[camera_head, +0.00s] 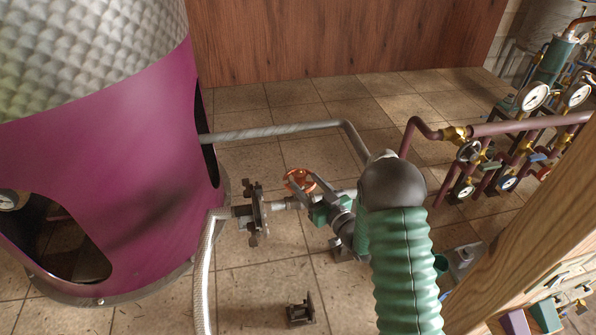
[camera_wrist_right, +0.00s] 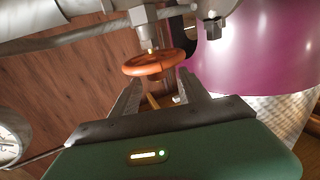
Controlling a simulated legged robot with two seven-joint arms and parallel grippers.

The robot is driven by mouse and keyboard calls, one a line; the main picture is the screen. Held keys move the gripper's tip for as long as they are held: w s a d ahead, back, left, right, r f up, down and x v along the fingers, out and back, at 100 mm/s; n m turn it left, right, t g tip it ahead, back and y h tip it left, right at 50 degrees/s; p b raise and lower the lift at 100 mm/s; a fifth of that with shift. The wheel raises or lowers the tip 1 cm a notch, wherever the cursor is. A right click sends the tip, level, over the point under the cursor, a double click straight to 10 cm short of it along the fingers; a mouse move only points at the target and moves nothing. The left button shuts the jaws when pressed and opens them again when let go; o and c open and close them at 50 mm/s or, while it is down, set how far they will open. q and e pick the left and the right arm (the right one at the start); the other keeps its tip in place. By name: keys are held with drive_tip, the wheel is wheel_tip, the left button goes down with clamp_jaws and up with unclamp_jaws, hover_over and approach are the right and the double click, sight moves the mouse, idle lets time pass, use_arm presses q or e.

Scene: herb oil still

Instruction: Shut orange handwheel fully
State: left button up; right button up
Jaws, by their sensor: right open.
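The orange handwheel (camera_head: 299,181) sits on a grey valve pipe in the middle of the head view, right of the magenta still. In the right wrist view the handwheel (camera_wrist_right: 153,64) is upside down on its stem, just ahead of the fingertips. My right gripper (camera_wrist_right: 159,80) is open, its two dark fingers spread toward either side of the wheel's rim. I cannot tell whether they touch it. In the head view, my green right arm partly hides the gripper. My left gripper is not in view.
The magenta still body (camera_head: 110,180) stands left, with a braided hose (camera_head: 202,270) beside it. A grey pipe (camera_head: 270,132) runs behind the wheel. Maroon pipes with gauges (camera_head: 534,97) stand right. A wooden beam (camera_head: 530,220) crosses the right side.

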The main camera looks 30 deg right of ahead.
sight(303, 178)
drive_tip(key=w, duration=0.2)
drive_tip(key=w+d, duration=0.1)
drive_tip(key=w, duration=0.1)
drive_tip(key=shift+w+f+p, duration=0.1)
drive_tip(key=shift+w+p, duration=0.1)
drive_tip(key=shift+p, duration=0.1)
drive_tip(key=shift+w+a, duration=0.15)
drive_tip(key=shift+a, duration=0.55)
drive_tip(key=shift+c, duration=0.2)
drive_tip(key=c, duration=0.5)
drive_tip(key=shift+d, duration=0.35)
clamp_jaws()
drive_tip(key=shift+a, duration=0.15)
